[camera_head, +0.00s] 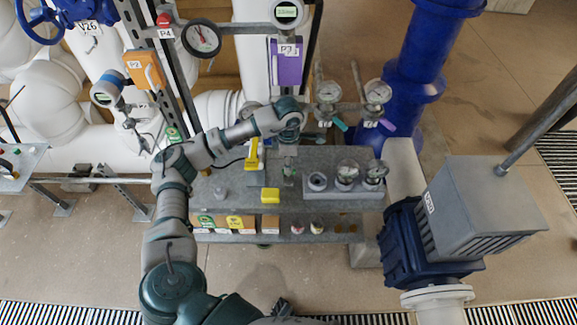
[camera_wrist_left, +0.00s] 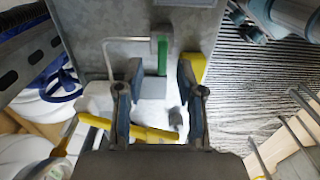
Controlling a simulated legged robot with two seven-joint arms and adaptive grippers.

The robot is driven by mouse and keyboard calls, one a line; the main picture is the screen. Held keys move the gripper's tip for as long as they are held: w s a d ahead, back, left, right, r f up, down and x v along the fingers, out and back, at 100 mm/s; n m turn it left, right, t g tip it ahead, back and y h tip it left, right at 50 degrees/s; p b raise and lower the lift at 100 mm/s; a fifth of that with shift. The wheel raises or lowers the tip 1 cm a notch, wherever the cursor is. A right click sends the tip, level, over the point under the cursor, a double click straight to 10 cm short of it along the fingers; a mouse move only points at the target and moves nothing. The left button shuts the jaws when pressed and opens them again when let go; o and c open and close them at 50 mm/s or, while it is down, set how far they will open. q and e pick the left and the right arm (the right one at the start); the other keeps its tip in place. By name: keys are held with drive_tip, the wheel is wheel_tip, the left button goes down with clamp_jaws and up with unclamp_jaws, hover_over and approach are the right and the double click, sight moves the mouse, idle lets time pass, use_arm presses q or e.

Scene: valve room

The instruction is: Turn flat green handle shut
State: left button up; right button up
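A flat green handle (camera_head: 339,125) sticks out below the left one of two gauges in the head view, just right of my left gripper. My left gripper (camera_head: 290,112) is at the end of the arm that reaches up over the grey table; its fingers are hard to make out there. In the left wrist view my left gripper (camera_wrist_left: 160,100) has its two fingers well apart, with nothing clamped between them. A green upright bar (camera_wrist_left: 162,55) shows beyond the fingertips; I cannot tell whether it is the same handle. My right gripper is not in view.
A purple handle (camera_head: 388,125) hangs under the right gauge (camera_head: 377,92). The grey table (camera_head: 340,160) holds a yellow tool (camera_head: 252,155), a yellow box (camera_head: 270,195) and a gauge rack (camera_head: 343,192). A blue pipe (camera_head: 415,75) and a motor (camera_head: 485,210) stand right.

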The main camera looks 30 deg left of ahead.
use_arm(q)
wheel_tip(320, 180, up, 9)
drive_tip(key=shift+w, duration=0.1)
idle(0.6)
